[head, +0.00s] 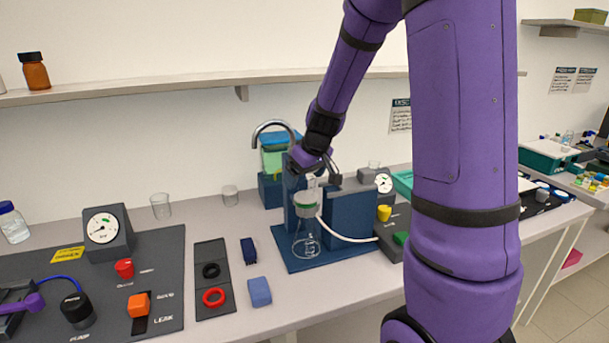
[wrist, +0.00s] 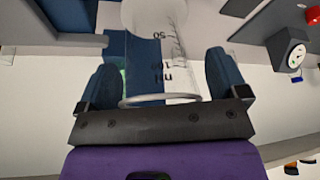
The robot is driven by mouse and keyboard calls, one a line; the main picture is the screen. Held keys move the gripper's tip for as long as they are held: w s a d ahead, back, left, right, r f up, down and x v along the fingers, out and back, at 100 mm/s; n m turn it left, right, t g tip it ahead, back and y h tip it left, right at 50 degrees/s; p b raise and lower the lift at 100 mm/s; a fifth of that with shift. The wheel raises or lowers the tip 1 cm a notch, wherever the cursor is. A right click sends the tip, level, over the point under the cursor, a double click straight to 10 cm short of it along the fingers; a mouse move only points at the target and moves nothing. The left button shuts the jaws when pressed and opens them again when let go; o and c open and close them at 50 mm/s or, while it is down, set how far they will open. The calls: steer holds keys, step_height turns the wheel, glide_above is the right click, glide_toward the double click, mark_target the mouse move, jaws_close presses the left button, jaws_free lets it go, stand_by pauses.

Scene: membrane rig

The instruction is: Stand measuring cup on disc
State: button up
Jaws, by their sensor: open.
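A clear measuring cup with dark graduation marks (wrist: 172,60) shows between and beyond my fingers in the wrist view. My gripper (head: 322,178) is open at the blue stand in the head view, and its two blue fingers (wrist: 158,82) are spread apart in the wrist view. In the head view a clear cup-like part (head: 306,197) sits just below my gripper, over a green ring (head: 306,212) above a clear flask (head: 306,243). I cannot tell whether a finger touches the cup. I cannot clearly make out which part is the disc.
The blue stand (head: 348,212) and a white hose (head: 335,236) are close to my gripper. A gauge (head: 104,232) and a dark panel with knobs stand at left. A black tray (head: 211,280) holds a red ring. Clear beakers (head: 161,206) stand at the back.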

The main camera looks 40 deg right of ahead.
steer(key=shift+r, duration=0.1)
steer(key=v, duration=1)
steer(key=shift+s+r, duration=0.2)
steer(key=shift+r, duration=0.05)
steer(key=s+a+r, duration=0.2)
steer(key=s+a, duration=0.2)
steer(key=s, duration=0.3)
steer(key=s+a+r, duration=0.1)
steer(key=s+a, duration=0.4)
steer(key=s, duration=0.3)
steer(key=s+a+r+m, duration=0.1)
steer(key=s+a, duration=0.3)
steer(key=s, duration=0.4)
steer(key=shift+a+r+t+h, duration=0.3)
steer(key=shift+r+t, duration=0.1)
steer(key=shift+r, duration=0.4)
